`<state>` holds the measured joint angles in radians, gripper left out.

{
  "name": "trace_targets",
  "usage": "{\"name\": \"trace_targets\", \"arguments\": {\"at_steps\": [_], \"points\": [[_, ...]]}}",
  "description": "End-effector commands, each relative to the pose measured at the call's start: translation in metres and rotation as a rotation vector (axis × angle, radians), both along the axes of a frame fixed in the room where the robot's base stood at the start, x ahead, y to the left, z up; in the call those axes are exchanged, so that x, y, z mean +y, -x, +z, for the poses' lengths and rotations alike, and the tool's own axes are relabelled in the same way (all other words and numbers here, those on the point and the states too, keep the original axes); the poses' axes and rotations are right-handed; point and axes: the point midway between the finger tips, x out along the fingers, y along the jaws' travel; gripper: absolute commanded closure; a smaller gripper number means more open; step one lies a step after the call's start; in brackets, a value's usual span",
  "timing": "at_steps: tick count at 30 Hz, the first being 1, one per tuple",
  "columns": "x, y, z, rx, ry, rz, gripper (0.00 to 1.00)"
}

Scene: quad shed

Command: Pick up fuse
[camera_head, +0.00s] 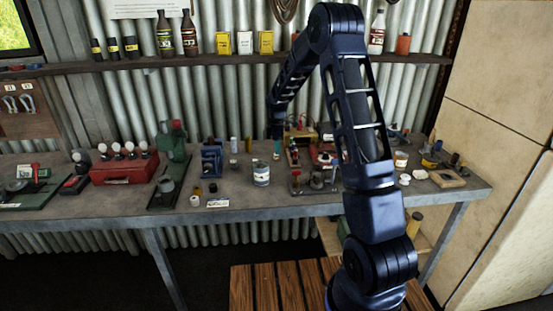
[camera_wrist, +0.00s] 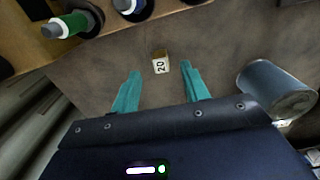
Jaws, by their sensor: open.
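In the wrist view, a small block with a yellowish body and a pale face marked "20" (camera_wrist: 160,64) looks like the fuse. It lies on the grey-brown bench top. My gripper (camera_wrist: 160,70) is open, with its two teal fingers apart and nothing between them. In the picture the block appears between and just beyond the fingertips; the height gap is hard to tell. In the head view my gripper (camera_head: 277,147) points down over the back of the bench, and I cannot pick out the fuse surely there.
A metal can (camera_wrist: 272,92) lies close on the right in the wrist view; a labelled can (camera_head: 261,174) stands on the bench (camera_head: 330,200). A red box (camera_head: 123,168) and many small items crowd the bench.

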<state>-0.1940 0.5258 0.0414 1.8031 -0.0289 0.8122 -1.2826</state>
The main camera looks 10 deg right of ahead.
Motion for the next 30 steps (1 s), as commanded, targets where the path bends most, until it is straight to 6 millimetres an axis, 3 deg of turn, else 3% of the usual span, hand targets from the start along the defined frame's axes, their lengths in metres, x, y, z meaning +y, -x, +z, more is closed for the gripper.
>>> {"name": "trace_targets", "arguments": {"at_steps": [9,18,25,30], "points": [[0.002,0.001,-0.041,0.003,0.001,0.001,0.55],[0.002,0.0,-0.047,0.001,0.0,0.0,0.55],[0.002,0.0,-0.047,0.001,0.0,0.0,1.0],[0.002,0.0,-0.047,0.001,0.0,0.0,1.0]]}}
